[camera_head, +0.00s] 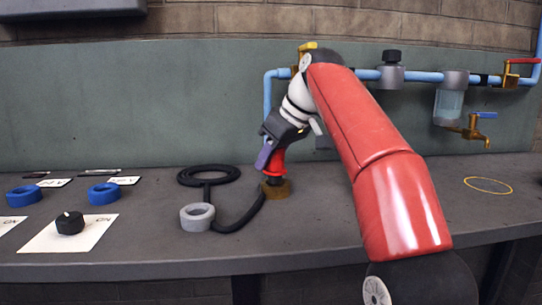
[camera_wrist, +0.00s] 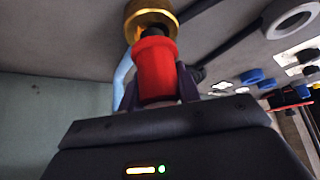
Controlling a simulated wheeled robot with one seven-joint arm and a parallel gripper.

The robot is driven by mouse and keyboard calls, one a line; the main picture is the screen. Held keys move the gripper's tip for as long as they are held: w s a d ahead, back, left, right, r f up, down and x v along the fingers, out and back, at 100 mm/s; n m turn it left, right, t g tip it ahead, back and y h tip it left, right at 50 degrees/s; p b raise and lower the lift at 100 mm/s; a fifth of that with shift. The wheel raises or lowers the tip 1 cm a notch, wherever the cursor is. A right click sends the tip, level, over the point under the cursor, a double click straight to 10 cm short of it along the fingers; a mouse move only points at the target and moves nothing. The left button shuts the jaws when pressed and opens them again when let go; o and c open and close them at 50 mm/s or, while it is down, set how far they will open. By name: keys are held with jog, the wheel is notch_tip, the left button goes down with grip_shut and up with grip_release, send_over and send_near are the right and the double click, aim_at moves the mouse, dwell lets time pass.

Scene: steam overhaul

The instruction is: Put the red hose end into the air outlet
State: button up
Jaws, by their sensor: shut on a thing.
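The red hose end (camera_head: 274,160) is held in my gripper (camera_head: 266,155), upright or nearly so, just above a round brass fitting (camera_head: 275,190) on the bench. The wrist view also shows the red hose end (camera_wrist: 155,72) between the fingers, with its dark tip at the brass fitting (camera_wrist: 150,14). The brass fitting looks like the air outlet, though no label shows. I cannot tell whether the tip is inside it or only touching. A black hose (camera_head: 240,219) curves over the bench towards the brass fitting; its join is hidden.
A black coil (camera_head: 208,175) and a grey ring (camera_head: 197,216) lie left of the fitting. Blue rings (camera_head: 104,193) and a black knob (camera_head: 70,223) on a white card (camera_head: 95,228) are further left. Blue pipework (camera_head: 425,76) runs along the back wall. Bench right is mostly clear.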

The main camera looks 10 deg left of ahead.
jog(key=shift+f+b, duration=0.9)
jog(key=shift+f, duration=0.25)
jog(key=o, duration=1.2)
jog(key=shift+c, duration=0.2)
jog(key=shift+r, duration=0.1)
